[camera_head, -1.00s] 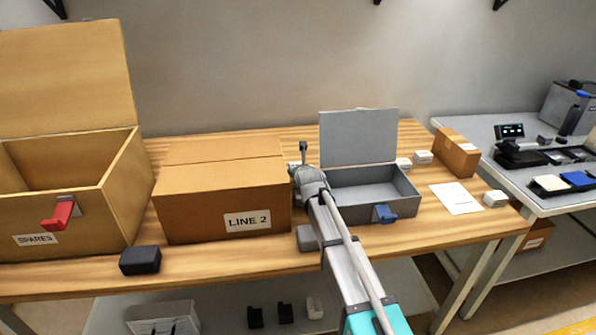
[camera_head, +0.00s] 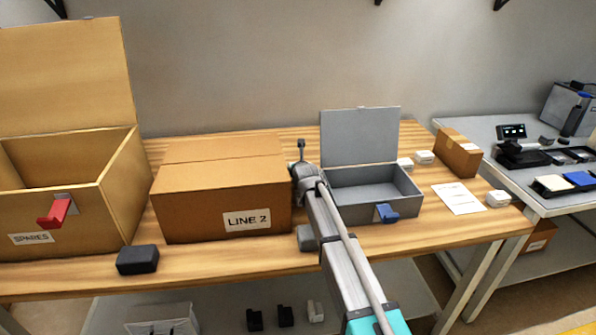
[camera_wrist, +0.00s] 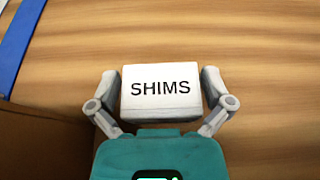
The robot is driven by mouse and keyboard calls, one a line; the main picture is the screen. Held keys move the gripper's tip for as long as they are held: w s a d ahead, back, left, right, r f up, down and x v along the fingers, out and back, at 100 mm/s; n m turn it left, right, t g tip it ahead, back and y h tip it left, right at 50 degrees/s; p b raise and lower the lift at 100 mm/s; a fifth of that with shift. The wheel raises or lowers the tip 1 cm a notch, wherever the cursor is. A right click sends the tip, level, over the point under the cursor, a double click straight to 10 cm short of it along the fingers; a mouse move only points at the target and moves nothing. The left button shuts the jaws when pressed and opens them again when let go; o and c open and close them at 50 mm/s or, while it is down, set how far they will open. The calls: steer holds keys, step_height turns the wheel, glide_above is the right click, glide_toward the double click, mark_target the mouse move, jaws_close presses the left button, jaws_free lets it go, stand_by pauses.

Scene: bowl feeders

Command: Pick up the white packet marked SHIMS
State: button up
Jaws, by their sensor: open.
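The white packet marked SHIMS (camera_wrist: 161,92) lies on the wooden bench top in the wrist view, its black lettering facing the camera. My gripper (camera_wrist: 160,86) is open, with one finger on the left and one on the right of the packet. Narrow gaps seem to show at both sides; I cannot tell whether either finger touches. In the head view the packet is hidden behind my arm, between the LINE 2 box (camera_head: 225,195) and the grey lidded box (camera_head: 374,190).
The open SPARES box (camera_head: 70,215) stands at the left, and a dark block (camera_head: 138,260) lies at the bench's front edge. A grey block (camera_head: 306,238) lies beside my arm. White packets (camera_head: 425,157) and a small carton (camera_head: 458,153) stand at the right.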

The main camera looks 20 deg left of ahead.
steer(key=c, duration=1)
steer(key=shift+r, duration=0.1)
step_height(320, 180, up, 10)
steer(key=p, duration=1)
stand_by(0.5)
